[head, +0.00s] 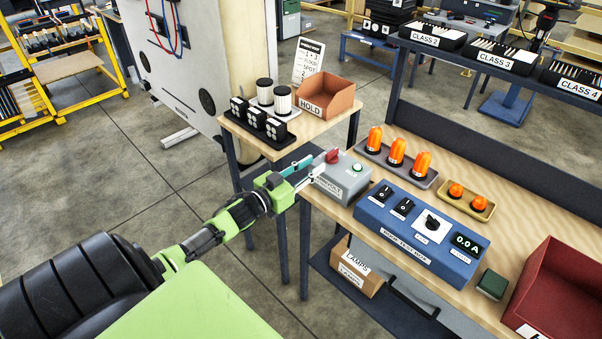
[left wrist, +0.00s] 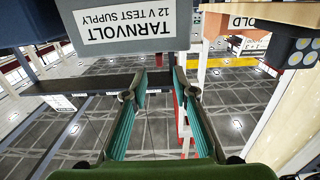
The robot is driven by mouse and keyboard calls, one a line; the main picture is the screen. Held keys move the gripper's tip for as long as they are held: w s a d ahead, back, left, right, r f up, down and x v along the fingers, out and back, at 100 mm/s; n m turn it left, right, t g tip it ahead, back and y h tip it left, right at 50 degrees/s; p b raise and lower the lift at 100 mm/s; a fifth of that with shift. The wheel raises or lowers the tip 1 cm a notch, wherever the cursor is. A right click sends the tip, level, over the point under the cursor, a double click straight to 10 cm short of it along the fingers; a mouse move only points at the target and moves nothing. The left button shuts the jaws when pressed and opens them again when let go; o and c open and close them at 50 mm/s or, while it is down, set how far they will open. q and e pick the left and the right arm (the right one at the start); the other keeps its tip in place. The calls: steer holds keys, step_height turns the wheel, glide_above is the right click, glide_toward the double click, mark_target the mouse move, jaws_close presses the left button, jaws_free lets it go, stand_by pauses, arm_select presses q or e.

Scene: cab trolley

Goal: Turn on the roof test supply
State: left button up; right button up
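The test supply is a grey box (head: 340,182) at the near left corner of the wooden bench. It has a red knob (head: 332,156) and a round green lamp (head: 357,168) on top; I cannot tell whether the lamp is lit. In the left wrist view its front, labelled TARNVOLT 12 V TEST SUPPLY (left wrist: 126,22), shows upside down. My left gripper (head: 322,164) reaches the box's left side, close to the knob. In the left wrist view its teal fingers (left wrist: 161,97) are apart with nothing between them; the knob is hidden there. My right gripper is not in view.
A blue test box (head: 415,235) with switches and a 0.0 A display stands right of the supply. Orange beacons (head: 396,155) sit in a grey tray behind. A small table (head: 310,130) at the left holds black blocks, white cylinders and the HOLD bin (head: 326,98).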

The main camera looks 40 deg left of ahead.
arm_select(q)
steer(key=shift+s+a, duration=0.2)
steer(key=shift+s, duration=1.9)
steer(key=s+d+f+g+y+b, duration=0.1)
steer(key=s+f+g, duration=0.35)
steer(key=f, duration=0.75)
steer(key=s+d+f+n+g+y, duration=0.1)
steer(key=s+d+f, duration=0.1)
steer(key=s+f, duration=0.8)
steer(key=s+d+f+g+y+b, duration=0.1)
steer(key=s+f+g, duration=0.2)
steer(key=f, duration=1.2)
steer(key=s+d+f+m+g, duration=0.1)
steer(key=s+d+f, duration=0.4)
steer(key=s, duration=0.5)
steer(key=s+d+f+g+h, duration=0.1)
steer(key=s+d+f+g, duration=0.3)
steer(key=s, duration=0.6)
steer(key=s+d+f+m+g, duration=0.1)
steer(key=s+d+f+g, duration=0.2)
steer(key=s+d+f, duration=0.5)
steer(key=s+f+b, duration=0.1)
steer(key=s, duration=0.1)
steer(key=shift+s+m, duration=0.3)
steer(key=shift+s, duration=0.05)
